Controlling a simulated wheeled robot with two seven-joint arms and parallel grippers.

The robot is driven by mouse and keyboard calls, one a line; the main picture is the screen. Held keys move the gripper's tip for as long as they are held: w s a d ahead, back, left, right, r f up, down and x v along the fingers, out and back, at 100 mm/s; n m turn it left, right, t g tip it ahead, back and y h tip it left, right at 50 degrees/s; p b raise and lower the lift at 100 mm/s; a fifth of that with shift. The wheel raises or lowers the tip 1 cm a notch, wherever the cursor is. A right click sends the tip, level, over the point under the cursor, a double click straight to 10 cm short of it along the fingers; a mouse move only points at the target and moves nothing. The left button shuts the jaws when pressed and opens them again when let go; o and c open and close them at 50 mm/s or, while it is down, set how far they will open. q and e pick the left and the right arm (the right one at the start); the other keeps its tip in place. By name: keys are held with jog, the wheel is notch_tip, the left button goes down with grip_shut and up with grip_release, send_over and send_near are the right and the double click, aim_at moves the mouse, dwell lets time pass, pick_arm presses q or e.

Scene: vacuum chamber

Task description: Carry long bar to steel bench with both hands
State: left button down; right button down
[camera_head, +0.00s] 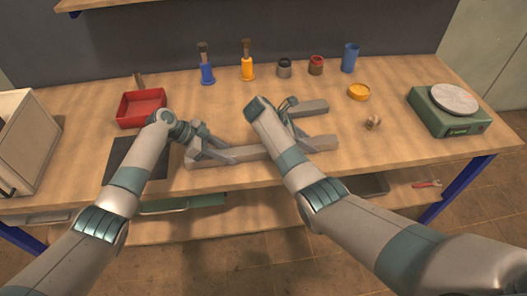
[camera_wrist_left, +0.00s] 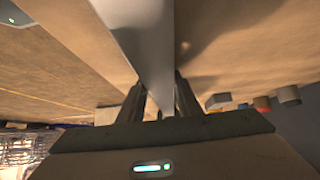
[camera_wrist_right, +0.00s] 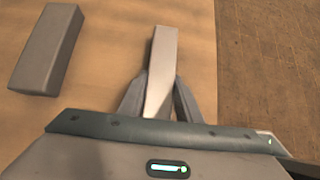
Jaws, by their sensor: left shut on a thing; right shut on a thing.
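The long grey bar (camera_head: 253,153) lies lengthwise along the front part of a wooden-topped bench (camera_head: 400,150). My left gripper (camera_head: 222,152) is shut on it near its left end, and the bar runs between the fingers in the left wrist view (camera_wrist_left: 150,65). My right gripper (camera_head: 303,140) is shut on it near its right end, which shows in the right wrist view (camera_wrist_right: 163,60). My right arm hides part of the bar. I cannot tell whether the bar touches the bench top. No steel bench is recognisable.
A shorter grey bar (camera_head: 308,108) lies just behind the long bar. A red tray (camera_head: 141,108), a dark mat (camera_head: 128,160), a green scale (camera_head: 447,115), a yellow dish (camera_head: 359,92) and a small knob (camera_head: 373,122) are around. Bottles and cups stand along the back.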

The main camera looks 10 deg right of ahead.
pick_arm(q)
jog(key=shift+w+r, duration=0.1)
jog(key=shift+r, duration=0.1)
pick_arm(e)
jog(key=shift+w+r, duration=0.1)
jog(key=shift+r, duration=0.1)
